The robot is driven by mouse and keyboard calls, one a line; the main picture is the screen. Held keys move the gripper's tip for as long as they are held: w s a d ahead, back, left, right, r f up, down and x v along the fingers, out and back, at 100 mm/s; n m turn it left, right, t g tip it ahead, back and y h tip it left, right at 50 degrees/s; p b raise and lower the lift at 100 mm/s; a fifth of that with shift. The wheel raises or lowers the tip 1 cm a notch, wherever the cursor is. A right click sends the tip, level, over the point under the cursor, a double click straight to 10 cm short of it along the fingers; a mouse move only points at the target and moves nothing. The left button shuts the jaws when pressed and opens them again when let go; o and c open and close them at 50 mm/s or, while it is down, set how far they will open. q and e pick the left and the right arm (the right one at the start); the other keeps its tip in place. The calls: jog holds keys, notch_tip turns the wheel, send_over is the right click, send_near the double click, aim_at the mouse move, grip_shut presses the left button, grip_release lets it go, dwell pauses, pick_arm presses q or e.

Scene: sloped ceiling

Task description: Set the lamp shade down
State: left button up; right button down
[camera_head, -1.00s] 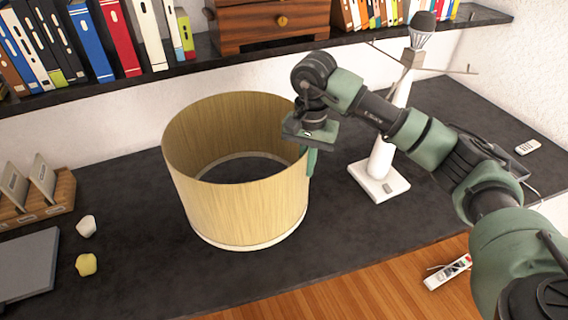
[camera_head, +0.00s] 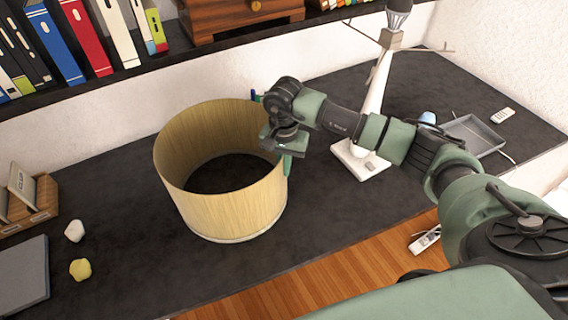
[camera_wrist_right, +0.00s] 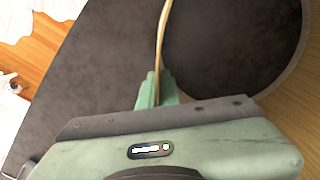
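The lamp shade (camera_head: 222,205) is a wide, open, wood-coloured cylinder, upright over the dark desk top in the head view. My right gripper (camera_head: 287,163) is at its right rim, one finger showing outside the wall. In the right wrist view the green fingers (camera_wrist_right: 157,92) close on the thin shade wall (camera_wrist_right: 161,40) between them. Whether the shade's lower edge touches the desk is hard to tell. The lamp stand (camera_head: 374,100), with a white base and a bulb on top, is right of the shade, partly behind my arm. My left gripper is out of view.
The desk (camera_head: 130,235) is bare in front of the shade. A white lump (camera_head: 74,231), a yellow lump (camera_head: 80,270) and a grey flat item (camera_head: 22,275) lie left. A grey tray (camera_head: 474,136) and a remote (camera_head: 502,115) lie right. A shelf (camera_head: 130,75) runs behind.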

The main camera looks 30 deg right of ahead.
jog(key=shift+f, duration=0.25)
jog(key=c, duration=1.6)
grip_release()
jog(key=shift+c, duration=0.2)
jog(key=shift+r, duration=0.15)
notch_tip(320, 180, up, 11)
jog(key=b, duration=0.3)
jog(key=shift+b, duration=0.35)
jog(key=shift+r, duration=0.5)
